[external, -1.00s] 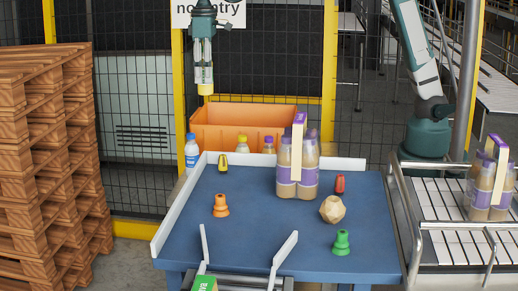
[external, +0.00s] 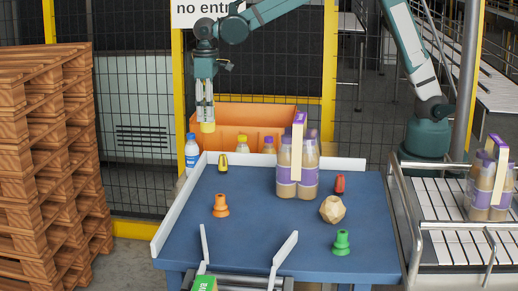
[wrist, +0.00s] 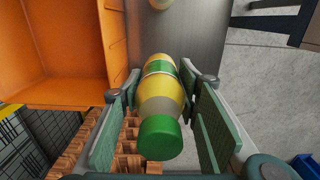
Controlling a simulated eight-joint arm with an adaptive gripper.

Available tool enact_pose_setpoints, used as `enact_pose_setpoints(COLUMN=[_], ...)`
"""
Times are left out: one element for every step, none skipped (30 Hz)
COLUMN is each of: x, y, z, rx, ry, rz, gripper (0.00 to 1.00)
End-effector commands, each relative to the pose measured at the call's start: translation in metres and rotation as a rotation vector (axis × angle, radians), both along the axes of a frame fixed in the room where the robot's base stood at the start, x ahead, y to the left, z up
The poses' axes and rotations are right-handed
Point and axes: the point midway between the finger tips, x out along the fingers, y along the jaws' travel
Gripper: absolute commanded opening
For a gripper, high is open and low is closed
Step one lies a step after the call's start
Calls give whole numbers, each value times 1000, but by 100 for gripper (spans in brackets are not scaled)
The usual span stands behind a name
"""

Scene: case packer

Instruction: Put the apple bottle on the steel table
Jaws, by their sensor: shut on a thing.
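My gripper (wrist: 165,100) is shut on the apple bottle (wrist: 160,107), a yellow bottle with a green cap and green band. Its cap points toward the wrist camera. In the external view my gripper (external: 205,97) is above the left end of the orange crate, with the bottle's yellow lower end (external: 208,127) below the fingers. The steel table (wrist: 195,40) shows as a grey surface beyond the bottle in the wrist view. The bottle appears above or near its edge; the exact gap cannot be told. In the external view the steel table is mostly hidden.
The orange crate (external: 255,122) holds bottles and is close to my gripper. A blue-capped white bottle (external: 191,152) stands left of it. The blue table (external: 250,250) in front carries a bottle pack (external: 286,190) and several small objects. Wooden pallets (external: 50,150) stand left.

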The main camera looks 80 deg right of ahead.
Motion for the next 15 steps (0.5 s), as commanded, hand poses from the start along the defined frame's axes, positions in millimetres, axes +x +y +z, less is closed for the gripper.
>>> enact_pose_setpoints(x=[0, 0, 0, 0, 0, 0, 0, 0, 0, 0, 0, 0, 0, 0, 0], y=[0, 0, 0, 0, 0, 0, 0, 0, 0, 0, 0, 0, 0, 0, 0], z=[0, 0, 0, 0, 0, 0, 0, 0, 0, -1, -2, -4, -6, -8, -12], rx=[0, 0, 0, 0, 0, 0, 0, 0, 0, 0, 0, 0, 0, 0, 0], ry=[0, 0, 0, 0, 0, 0, 0, 0, 0, 0, 0, 0, 0, 0, 0], rz=[0, 0, 0, 0, 0, 0, 0, 0, 0, 0, 0, 0, 0, 0, 0], gripper=[16, 16, 16, 16, 16, 16, 16, 16, 16, 16, 16, 16, 16, 16, 16])
